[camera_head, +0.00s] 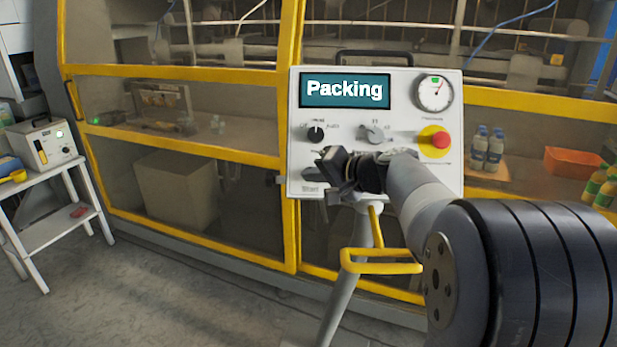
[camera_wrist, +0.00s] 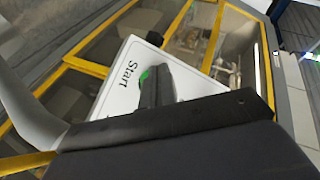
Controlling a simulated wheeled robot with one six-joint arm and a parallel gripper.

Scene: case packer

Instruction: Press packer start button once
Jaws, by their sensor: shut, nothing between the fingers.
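The white control panel (camera_head: 294,145) has a teal screen (camera_head: 345,91) that reads "Packing". The word "Start" (camera_head: 310,189) is printed at its lower left; the button by it is hidden behind my gripper in the head view. In the wrist view, the "Start" label (camera_wrist: 125,74) shows on the panel (camera_wrist: 117,98), and a small part of the green start button (camera_wrist: 144,77) shows beside my fingers. My gripper (camera_head: 326,163) is shut and empty in front of the panel's lower left. Its fingers (camera_wrist: 156,82) overlap the button; I cannot tell whether they touch it.
The panel also carries a black knob (camera_head: 316,133), a grey knob (camera_head: 374,133), a red stop button (camera_head: 440,140) on yellow, and a gauge (camera_head: 434,92). A yellow handle (camera_head: 380,267) sticks out below. A white side table (camera_head: 62,231) stands at left. Floor at lower left is clear.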

